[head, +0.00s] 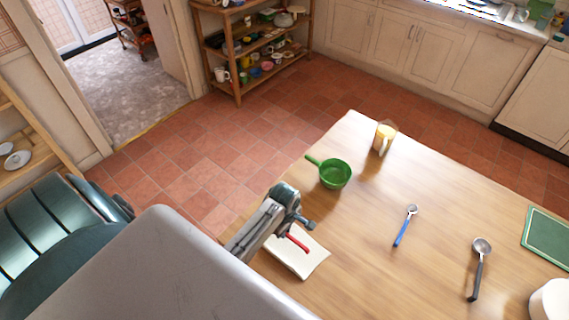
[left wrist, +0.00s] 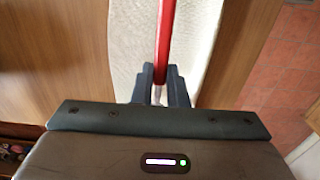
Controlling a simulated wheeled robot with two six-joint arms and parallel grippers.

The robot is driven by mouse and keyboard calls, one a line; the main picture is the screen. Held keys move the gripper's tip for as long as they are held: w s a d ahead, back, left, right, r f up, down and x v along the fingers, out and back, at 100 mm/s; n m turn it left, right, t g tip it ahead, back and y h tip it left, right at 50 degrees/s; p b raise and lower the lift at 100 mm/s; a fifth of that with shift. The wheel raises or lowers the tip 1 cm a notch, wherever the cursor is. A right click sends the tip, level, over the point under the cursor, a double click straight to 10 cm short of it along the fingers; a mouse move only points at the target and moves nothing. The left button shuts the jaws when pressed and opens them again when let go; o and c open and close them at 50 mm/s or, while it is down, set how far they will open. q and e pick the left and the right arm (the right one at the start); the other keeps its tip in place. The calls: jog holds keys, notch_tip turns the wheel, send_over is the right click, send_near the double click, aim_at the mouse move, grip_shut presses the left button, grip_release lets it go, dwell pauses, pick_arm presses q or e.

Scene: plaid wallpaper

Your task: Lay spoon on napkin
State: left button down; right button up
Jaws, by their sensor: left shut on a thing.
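The white napkin (head: 311,262) lies on the wooden table near its left edge; it also shows in the left wrist view (left wrist: 128,40). My left gripper (head: 292,229) is over the napkin and shut on a spoon with a red handle (head: 297,242). In the left wrist view the red handle (left wrist: 165,38) points away between the fingers (left wrist: 160,88), along the napkin, with a bit of metal at the grip. The spoon's bowl is hidden. I cannot tell whether the handle touches the napkin. My right gripper is not in view.
A green pan (head: 335,174) and a tan cup (head: 384,136) stand toward the back of the table. A blue-handled spoon (head: 405,228), a black-handled ladle (head: 479,266), a green board (head: 547,239) and a white bowl (head: 550,301) are to the right. Bare table lies between them.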

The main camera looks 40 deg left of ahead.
pick_arm(q)
jog(key=shift+f, duration=0.25)
jog(key=shift+f, duration=0.65)
dwell(0.7)
jog(key=c, duration=1.4)
grip_release()
jog(key=shift+o, duration=0.2)
notch_tip(320, 180, up, 10)
jog(key=b, duration=0.2)
jog(key=shift+b, duration=0.3)
jog(key=shift+r, duration=0.4)
